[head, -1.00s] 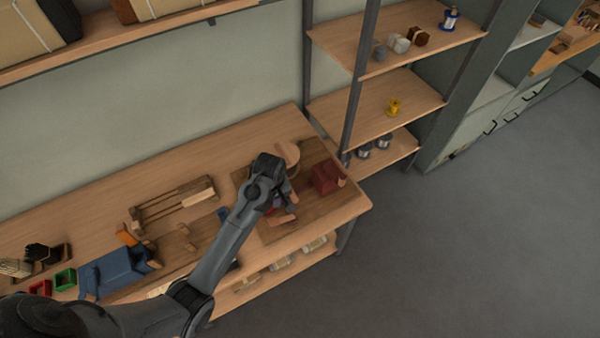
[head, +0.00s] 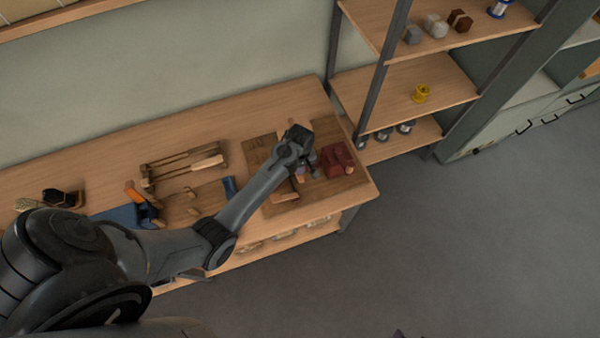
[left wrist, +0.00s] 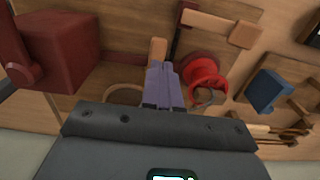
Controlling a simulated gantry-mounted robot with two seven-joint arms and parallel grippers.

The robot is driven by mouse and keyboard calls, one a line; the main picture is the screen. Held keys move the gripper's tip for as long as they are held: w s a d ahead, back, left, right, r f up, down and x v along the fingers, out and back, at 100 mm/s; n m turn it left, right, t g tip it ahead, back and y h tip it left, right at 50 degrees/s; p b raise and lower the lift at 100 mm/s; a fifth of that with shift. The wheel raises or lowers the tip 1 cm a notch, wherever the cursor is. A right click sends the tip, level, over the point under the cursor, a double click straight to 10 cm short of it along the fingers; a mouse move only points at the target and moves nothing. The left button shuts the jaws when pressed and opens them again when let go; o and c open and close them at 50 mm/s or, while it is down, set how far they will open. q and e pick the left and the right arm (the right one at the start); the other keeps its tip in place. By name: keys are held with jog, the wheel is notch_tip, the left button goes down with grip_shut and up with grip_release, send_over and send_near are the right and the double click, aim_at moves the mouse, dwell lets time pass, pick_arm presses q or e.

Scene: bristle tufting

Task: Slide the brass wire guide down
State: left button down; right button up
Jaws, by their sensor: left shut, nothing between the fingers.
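My left gripper (head: 313,168) is over the dark wooden board (head: 258,152) at the right end of the bench, just left of a red box (head: 338,160). In the left wrist view its fingers (left wrist: 163,78) are shut with nothing between them. Their tips are close to a small wooden piece (left wrist: 158,50); I cannot tell if they touch it. A red round part with a thin ring (left wrist: 205,80) is right of the fingers. A tan ring (left wrist: 124,93), partly hidden by the gripper, is left of them. I cannot tell surely which part is the brass wire guide.
The red box also stands close in the left wrist view (left wrist: 60,45). A blue block (head: 229,187) and a wooden rack (head: 185,165) are to the left on the bench. A shelf with a yellow spool (head: 421,93) stands right. The floor is clear.

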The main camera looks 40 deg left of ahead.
aim_at(300, 177)
pick_arm(q)
jog(key=shift+f, duration=2.15)
jog(key=shift+f, duration=0.1)
